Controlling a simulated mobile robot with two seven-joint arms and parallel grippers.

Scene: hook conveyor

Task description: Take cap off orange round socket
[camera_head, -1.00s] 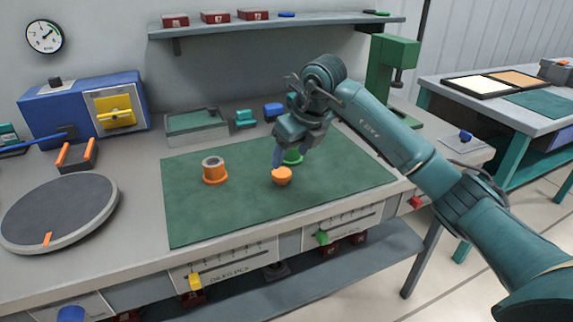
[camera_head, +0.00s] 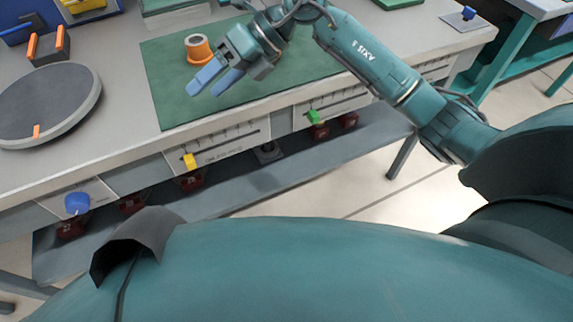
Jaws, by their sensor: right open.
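The orange round piece with a grey ring-like top (camera_head: 199,48) stands upright on the green mat (camera_head: 172,98), near its back left. My right gripper (camera_head: 203,93) is in front of it and to its right, above the mat. Its two blue fingers are spread apart, with nothing seen between them. The smaller orange rounded piece and the green round piece from the earlier frame do not show now; my right gripper and arm cover part of the mat. My left gripper is not in view.
A grey turntable (camera_head: 45,104) with an orange mark lies left of the mat. The bench front has sliders with a yellow knob (camera_head: 189,160) and a green knob (camera_head: 313,116). A blue knob (camera_head: 77,203) sits at lower left. The mat's front left is clear.

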